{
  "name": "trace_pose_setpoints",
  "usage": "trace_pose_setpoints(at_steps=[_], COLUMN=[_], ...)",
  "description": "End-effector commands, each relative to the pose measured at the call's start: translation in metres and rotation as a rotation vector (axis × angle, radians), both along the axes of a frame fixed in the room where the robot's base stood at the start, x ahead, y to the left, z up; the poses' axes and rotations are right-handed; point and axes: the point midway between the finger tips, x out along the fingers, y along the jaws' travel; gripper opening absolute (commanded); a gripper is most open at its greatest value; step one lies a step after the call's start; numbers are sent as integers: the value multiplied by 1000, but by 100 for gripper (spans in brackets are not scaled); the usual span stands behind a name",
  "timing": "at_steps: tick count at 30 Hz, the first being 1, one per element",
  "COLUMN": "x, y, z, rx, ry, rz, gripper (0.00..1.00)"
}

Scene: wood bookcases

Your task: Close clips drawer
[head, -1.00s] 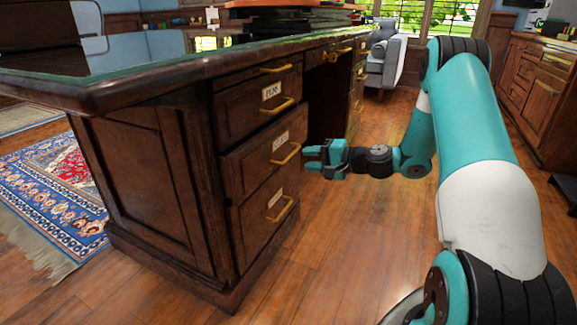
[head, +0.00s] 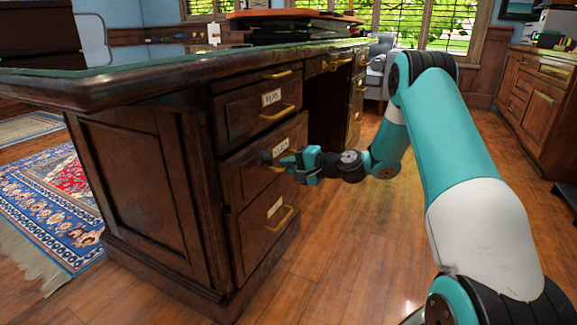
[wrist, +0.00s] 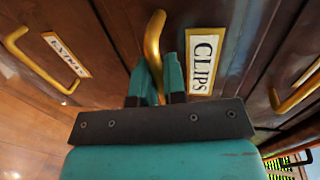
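The clips drawer (head: 240,177) is the middle of the stacked drawers at the desk's near end. Its white CLIPS label (wrist: 204,62) reads clearly in the wrist view. It seems to stand slightly proud of the desk, but how far is hard to tell. My gripper (head: 283,161) is at this drawer's front. In the wrist view, its teal fingers (wrist: 158,82) lie on both sides of the gold handle (wrist: 154,38), close against it, and look shut on it. My gripper hides most of this handle in the head view.
Another labelled drawer (head: 258,115) is above and one (head: 258,239) below, both with gold handles. The desk top (head: 150,72) overhangs the drawers. Wood floor (head: 370,265) is clear to the right. A patterned rug (head: 50,195) lies left; a cabinet (head: 535,100) stands far right.

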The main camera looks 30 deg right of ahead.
Motion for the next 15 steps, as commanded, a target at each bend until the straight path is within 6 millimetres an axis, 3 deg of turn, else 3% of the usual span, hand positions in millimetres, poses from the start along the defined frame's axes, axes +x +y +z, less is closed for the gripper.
trace_pose_setpoints(at_steps=[6,15], x=[2,24], y=[2,15], z=[1,2], rx=[0,0], ry=[0,0], rz=[2,2], gripper=[0,0])
